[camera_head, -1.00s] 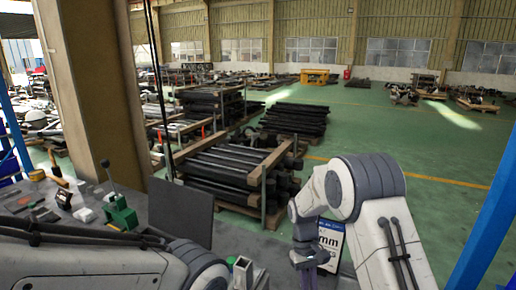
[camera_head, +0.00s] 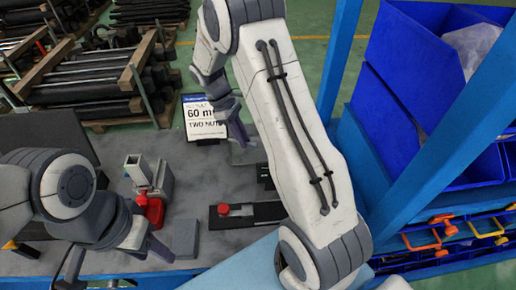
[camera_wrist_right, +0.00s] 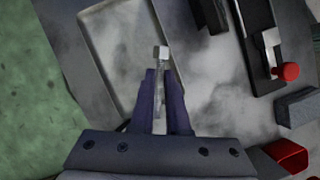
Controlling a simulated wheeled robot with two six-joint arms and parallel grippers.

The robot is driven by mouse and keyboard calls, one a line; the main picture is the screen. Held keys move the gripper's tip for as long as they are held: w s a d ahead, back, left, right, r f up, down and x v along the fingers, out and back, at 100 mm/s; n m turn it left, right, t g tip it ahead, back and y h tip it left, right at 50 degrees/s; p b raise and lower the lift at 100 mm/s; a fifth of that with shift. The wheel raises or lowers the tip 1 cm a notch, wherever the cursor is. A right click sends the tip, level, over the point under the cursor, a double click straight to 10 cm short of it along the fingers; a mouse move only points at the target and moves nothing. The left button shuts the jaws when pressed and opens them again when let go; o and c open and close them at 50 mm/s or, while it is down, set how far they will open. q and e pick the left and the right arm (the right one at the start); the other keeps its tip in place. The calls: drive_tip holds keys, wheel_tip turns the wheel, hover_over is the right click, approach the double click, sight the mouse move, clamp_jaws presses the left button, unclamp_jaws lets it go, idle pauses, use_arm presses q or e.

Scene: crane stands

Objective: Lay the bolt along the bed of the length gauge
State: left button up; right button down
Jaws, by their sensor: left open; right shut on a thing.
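My right gripper (camera_wrist_right: 162,98) is shut on the bolt (camera_wrist_right: 159,76), whose pale head shows beyond the fingertips in the wrist view. In the head view the right gripper (camera_head: 240,125) hangs over the bench by the sign; the bolt is hard to make out there. What looks like the length gauge (camera_head: 262,212), a dark bed with a red knob, lies on the bench in front of that gripper. It shows at upper right in the wrist view (camera_wrist_right: 258,35), apart from the bolt. My left gripper (camera_head: 148,243) is open and empty near the bench's front edge.
A sign (camera_head: 203,117) reading "60 m" and "TWO NUTS" stands behind. A red container (camera_head: 151,208), a grey metal stand (camera_head: 137,172) and a grey block (camera_head: 186,238) are left of the gauge. Blue posts and bins (camera_head: 415,60) stand at right.

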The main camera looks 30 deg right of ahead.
drive_tip(key=s+d+r+n+t, duration=0.1)
drive_tip(key=s+d+r+n, duration=0.1)
drive_tip(key=d, duration=0.5)
drive_tip(key=s+d+r+n+t+h, duration=0.1)
drive_tip(key=s+d+r+n, duration=0.1)
drive_tip(key=d+n, duration=0.3)
drive_tip(key=d+r, duration=0.1)
drive_tip(key=d, duration=0.2)
drive_tip(key=shift+s+d+h, duration=0.2)
drive_tip(key=shift+s+h, duration=0.1)
drive_tip(key=shift+r, duration=0.1)
drive_tip(key=p, duration=0.2)
hover_over(256, 151)
wheel_tip(256, 151, down, 7)
drive_tip(key=shift+w+d, duration=0.1)
wheel_tip(256, 151, down, 2)
drive_tip(key=shift+f, duration=0.1)
drive_tip(key=shift+f+p, duration=0.35)
drive_tip(key=shift+p, duration=0.05)
drive_tip(key=shift+f, duration=0.35)
